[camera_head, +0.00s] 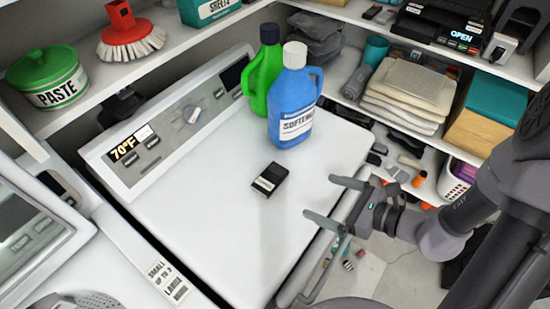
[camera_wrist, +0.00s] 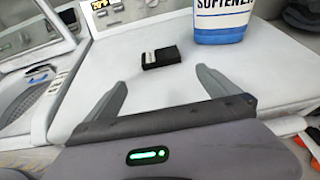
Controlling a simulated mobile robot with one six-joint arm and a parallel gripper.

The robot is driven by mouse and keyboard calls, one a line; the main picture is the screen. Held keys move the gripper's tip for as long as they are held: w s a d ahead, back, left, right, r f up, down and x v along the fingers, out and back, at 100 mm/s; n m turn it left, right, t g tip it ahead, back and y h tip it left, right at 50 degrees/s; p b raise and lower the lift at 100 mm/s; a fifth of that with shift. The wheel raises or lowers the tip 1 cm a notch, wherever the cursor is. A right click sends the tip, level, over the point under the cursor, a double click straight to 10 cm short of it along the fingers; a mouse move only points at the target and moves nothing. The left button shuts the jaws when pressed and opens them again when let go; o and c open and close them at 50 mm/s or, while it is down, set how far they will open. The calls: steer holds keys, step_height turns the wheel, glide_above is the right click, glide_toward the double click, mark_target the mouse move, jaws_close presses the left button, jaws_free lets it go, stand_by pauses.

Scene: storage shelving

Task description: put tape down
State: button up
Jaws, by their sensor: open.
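A small black block with a pale label, which looks like the tape (camera_head: 270,179), lies flat on the white top of the washer (camera_head: 215,225). It also shows in the wrist view (camera_wrist: 161,58), just beyond the fingertips. My gripper (camera_head: 320,197) is open and empty, over the right edge of the washer top. In the wrist view my gripper's fingers (camera_wrist: 160,78) are spread wide, with bare white surface between them. The block is apart from both fingers.
A blue softener bottle (camera_head: 293,103) and a green bottle (camera_head: 263,72) stand at the back of the washer top. The control panel (camera_head: 170,130) rises along its back left. Shelves hold a paste tin (camera_head: 48,79), a red brush (camera_head: 130,35) and folded towels (camera_head: 405,95).

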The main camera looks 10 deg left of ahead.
steer(key=b, duration=0.2)
glide_toward(273, 179)
steer(key=x, duration=0.3)
steer(key=shift+a+f, duration=0.2)
steer(key=shift+a, duration=0.15)
steer(key=b+x, duration=0.1)
steer(key=x, duration=0.4)
steer(key=shift+w+a+b, duration=0.2)
steer(key=shift+a+b, duration=0.15)
steer(key=shift+b, duration=0.05)
steer(key=shift+d, duration=0.1)
steer(key=shift+r, duration=0.1)
steer(key=c, duration=1.2)
